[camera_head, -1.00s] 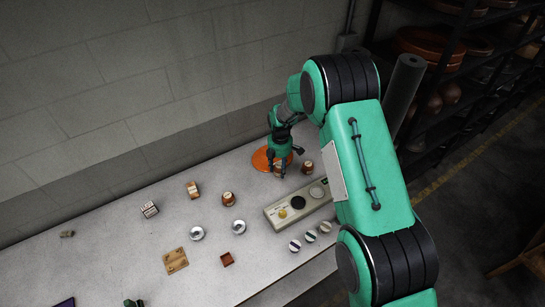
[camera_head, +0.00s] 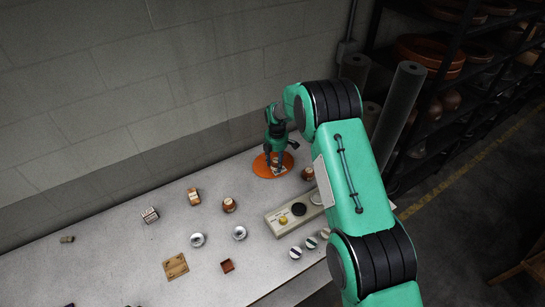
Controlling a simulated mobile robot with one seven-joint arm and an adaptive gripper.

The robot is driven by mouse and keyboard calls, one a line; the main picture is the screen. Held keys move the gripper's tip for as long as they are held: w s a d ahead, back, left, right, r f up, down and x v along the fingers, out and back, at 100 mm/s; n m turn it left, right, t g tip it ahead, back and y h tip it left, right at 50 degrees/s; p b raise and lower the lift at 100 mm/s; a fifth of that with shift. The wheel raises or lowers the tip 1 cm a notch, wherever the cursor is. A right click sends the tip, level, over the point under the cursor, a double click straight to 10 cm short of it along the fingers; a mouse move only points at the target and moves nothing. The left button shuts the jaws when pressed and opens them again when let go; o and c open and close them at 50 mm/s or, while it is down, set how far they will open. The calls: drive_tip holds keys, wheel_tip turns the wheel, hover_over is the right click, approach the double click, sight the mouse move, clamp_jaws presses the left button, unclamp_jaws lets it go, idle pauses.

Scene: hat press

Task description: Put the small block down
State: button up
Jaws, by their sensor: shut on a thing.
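My gripper (camera_head: 277,166) points down over the orange round disc (camera_head: 262,170) at the back of the table. It is shut on a small block (camera_head: 279,170), of which only a pale and brownish bit shows between and below the fingers. The fingers hide most of the block. I cannot tell whether the block touches the disc or hangs just above it.
A brown pot-like piece (camera_head: 307,174) stands right of the disc. Another brown piece (camera_head: 229,205), a tan block (camera_head: 194,196) and a striped block (camera_head: 150,215) stand to the left. The wall is close behind.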

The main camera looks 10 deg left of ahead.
drive_tip(key=shift+w+a+f, duration=0.15)
drive_tip(key=shift+w+a, duration=0.45)
drive_tip(key=shift+w, duration=0.65)
drive_tip(key=shift+w+a+f, duration=0.1)
drive_tip(key=shift+w+a, duration=0.5)
drive_tip(key=shift+w, duration=0.65)
drive_tip(key=shift+w+a+f, duration=0.15)
drive_tip(key=shift+w+a, duration=0.45)
drive_tip(key=shift+w, duration=0.65)
drive_tip(key=shift+f, duration=0.1)
drive_tip(key=shift+f+p, duration=0.4)
drive_tip(key=shift+f, duration=1.25)
drive_tip(key=shift+f, duration=0.15)
drive_tip(key=o, duration=1.2)
drive_tip(key=shift+r+b, duration=0.4)
drive_tip(key=shift+r, duration=5.75)
